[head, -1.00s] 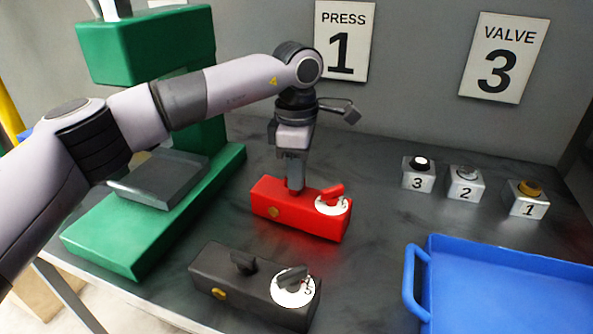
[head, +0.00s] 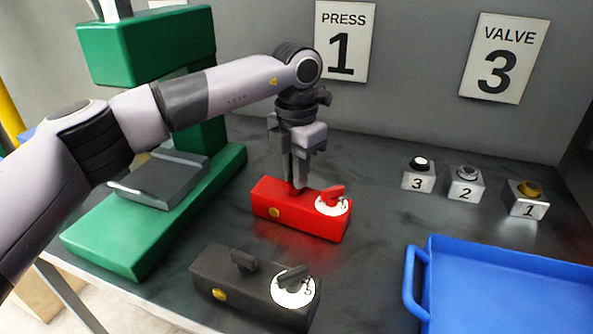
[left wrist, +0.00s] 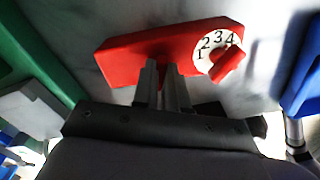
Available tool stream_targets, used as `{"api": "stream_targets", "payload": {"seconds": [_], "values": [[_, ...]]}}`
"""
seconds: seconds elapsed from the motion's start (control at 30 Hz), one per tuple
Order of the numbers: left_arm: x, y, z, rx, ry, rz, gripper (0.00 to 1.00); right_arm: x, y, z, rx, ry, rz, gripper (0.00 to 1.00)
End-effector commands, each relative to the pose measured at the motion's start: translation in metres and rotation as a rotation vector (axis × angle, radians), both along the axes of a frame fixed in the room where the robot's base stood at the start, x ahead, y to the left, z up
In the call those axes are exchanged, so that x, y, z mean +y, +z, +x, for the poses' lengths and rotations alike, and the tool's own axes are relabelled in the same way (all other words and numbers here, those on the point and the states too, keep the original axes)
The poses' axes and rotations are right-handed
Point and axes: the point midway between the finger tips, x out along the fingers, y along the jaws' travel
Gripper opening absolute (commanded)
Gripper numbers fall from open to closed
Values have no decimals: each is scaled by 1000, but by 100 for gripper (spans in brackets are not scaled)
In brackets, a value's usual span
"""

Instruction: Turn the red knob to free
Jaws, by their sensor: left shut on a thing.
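The red box (head: 275,208) lies on the dark table and has a yellow spot on its front. On its right end is a white numbered dial (head: 343,207) with a red pointer (head: 332,194). In the left wrist view the dial (left wrist: 206,62) shows 1 to 4, and the pointer (left wrist: 228,66) lies at its lower right. My left gripper (head: 298,187) points down at the top of the red box, left of the dial. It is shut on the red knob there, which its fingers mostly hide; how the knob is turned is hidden. My right gripper is not in view.
A black box (head: 240,288) with its own knob and dial lies in front. A green press (head: 115,235) stands left, a blue tray (head: 500,262) at right. Several numbered buttons (head: 465,183) stand behind the tray. Wall signs read PRESS 1 and VALVE 3.

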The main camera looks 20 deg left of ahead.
Motion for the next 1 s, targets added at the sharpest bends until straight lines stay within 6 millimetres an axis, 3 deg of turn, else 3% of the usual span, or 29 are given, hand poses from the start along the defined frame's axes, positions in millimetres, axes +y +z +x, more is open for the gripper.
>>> {"api": "stream_targets", "payload": {"seconds": [0.4,1.0], "values": [[1,1,1,-3,293,-3,0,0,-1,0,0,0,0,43],[2,1,1,-3,390,-3,0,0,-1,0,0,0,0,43]]}}
